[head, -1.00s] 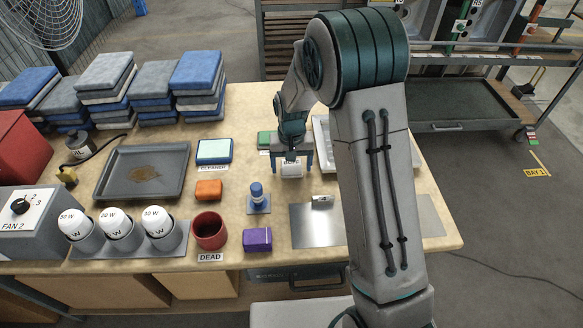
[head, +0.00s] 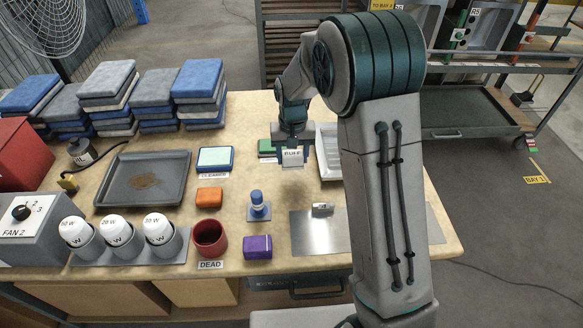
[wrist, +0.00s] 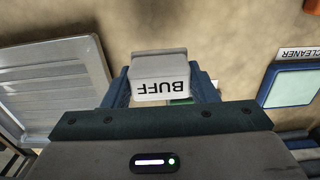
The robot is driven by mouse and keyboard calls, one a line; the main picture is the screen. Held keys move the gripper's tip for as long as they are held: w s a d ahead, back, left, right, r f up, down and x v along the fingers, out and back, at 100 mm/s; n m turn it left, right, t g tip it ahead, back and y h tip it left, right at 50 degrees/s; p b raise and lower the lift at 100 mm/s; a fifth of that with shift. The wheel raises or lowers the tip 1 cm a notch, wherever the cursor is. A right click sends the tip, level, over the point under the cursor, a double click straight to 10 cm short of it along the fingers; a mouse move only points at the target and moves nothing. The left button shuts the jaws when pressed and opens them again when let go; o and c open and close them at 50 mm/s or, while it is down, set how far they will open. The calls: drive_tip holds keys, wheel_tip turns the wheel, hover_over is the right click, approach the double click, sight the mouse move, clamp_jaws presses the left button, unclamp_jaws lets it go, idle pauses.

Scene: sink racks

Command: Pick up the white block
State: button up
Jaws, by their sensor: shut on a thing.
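The white block (head: 292,158) carries a label reading BUFF. It is between the fingers of my gripper (head: 291,150), which is shut on it, and appears raised above the table. In the wrist view the white block (wrist: 160,72) sits between the two blue fingers (wrist: 162,88), its label upside down. The underside of the block is hidden.
A green block (head: 267,148) lies just behind and left of my gripper. A pale tray (head: 328,150) is to the right, partly behind my arm. A cleaner pad (head: 215,158), orange block (head: 209,197), blue-knobbed stand (head: 257,205) and metal plate (head: 318,234) are nearby.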

drive_tip(key=w+d+r, duration=0.3)
drive_tip(key=w+r, duration=0.2)
drive_tip(key=w, duration=0.5)
drive_tip(key=shift+r, duration=0.4)
